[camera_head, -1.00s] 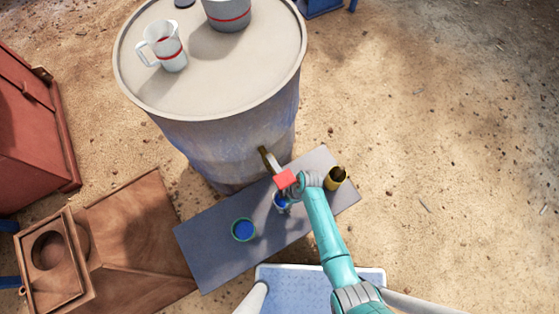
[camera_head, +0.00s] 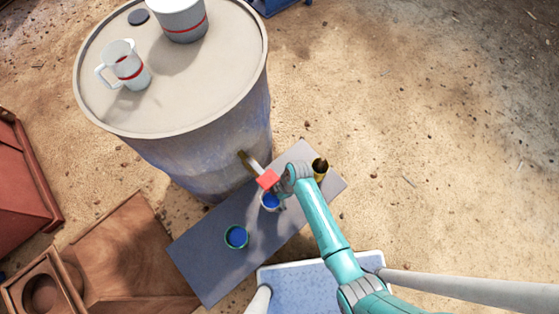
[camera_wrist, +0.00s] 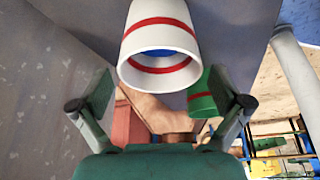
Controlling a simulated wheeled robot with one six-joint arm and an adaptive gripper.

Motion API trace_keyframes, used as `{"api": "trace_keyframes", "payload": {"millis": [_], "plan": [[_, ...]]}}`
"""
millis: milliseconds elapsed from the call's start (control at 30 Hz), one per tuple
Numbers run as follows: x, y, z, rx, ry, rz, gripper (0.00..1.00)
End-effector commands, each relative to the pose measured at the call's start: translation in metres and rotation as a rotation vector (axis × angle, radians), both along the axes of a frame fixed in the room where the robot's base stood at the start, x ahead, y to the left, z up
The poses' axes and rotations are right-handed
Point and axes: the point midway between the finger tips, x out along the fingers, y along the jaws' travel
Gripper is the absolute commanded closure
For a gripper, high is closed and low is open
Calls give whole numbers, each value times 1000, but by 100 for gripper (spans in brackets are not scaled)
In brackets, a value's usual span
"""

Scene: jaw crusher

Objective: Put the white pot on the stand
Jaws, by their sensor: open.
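The small white pot (camera_head: 264,206) stands on the grey board, with blue showing inside it. In the wrist view the white pot (camera_wrist: 160,32) has red bands, and its mouth faces the camera. My gripper (camera_head: 280,193) is at the pot's upper right in the head view. In the wrist view my gripper (camera_wrist: 162,92) is open, with its fingers spread to either side and the pot's rim centred between and just beyond them. I cannot tell whether a finger touches it. Which thing is the stand is unclear.
A green cup (camera_head: 236,237) and a gold cup (camera_head: 320,166) stand on the grey board (camera_head: 205,262). A large drum (camera_head: 190,150) behind carries a white jug (camera_head: 124,64) and a bigger pot (camera_head: 183,22). A red block (camera_head: 267,179) is close beside my gripper. A brown wooden box is lower left.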

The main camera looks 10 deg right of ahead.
Motion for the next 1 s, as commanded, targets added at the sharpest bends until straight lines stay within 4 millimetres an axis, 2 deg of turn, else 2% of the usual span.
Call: {"api": "trace_keyframes", "payload": {"millis": [200,400,800,933,1000], "plan": [[4,-16,40,0,-2,-2,0],[6,-25,62,0,-2,-1,0],[5,-28,68,-1,0,-5,0],[-7,-35,62,-13,-18,-76,0],[-19,-43,57,-22,-40,-157,0]]}}
